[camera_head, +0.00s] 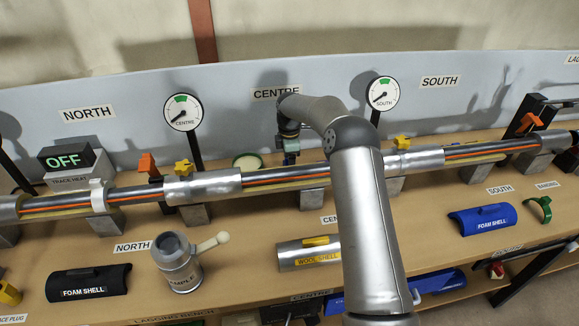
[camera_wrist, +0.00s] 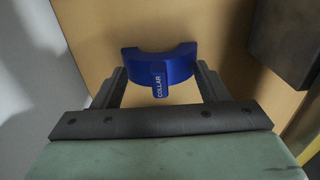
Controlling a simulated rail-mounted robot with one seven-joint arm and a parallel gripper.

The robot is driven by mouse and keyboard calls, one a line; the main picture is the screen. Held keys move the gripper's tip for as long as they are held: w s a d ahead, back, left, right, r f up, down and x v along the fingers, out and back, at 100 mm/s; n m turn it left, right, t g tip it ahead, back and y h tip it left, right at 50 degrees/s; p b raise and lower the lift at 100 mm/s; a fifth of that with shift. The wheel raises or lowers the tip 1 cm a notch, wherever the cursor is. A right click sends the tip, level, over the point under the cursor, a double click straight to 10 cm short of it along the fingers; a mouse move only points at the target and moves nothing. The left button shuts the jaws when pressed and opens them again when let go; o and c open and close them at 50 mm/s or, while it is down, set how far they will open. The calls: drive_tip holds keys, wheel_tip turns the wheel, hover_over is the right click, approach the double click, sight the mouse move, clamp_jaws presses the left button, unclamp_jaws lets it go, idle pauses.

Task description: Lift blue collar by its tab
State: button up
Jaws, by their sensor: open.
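The blue collar (camera_wrist: 182,62) is a curved half-ring lying on the tan bench, seen in the wrist view. Its tab (camera_wrist: 160,82), lettered COLLAR, points toward my gripper. My gripper (camera_wrist: 161,74) is open, with one finger on each side of the tab and the collar's curved body just beyond the fingertips. I cannot tell whether the fingers touch the collar. In the head view my gripper (camera_head: 290,152) is behind the pipe near the CENTRE sign, and the collar is hidden there.
A long metal pipe (camera_head: 280,178) with an orange stripe runs across the bench in front of my gripper. A grey backboard (camera_head: 330,105) stands behind, with the CENTRE gauge (camera_head: 183,112) to the left. A green-rimmed round thing (camera_head: 248,162) sits left of my gripper.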

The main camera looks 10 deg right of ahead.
drive_tip(key=c, duration=0.9)
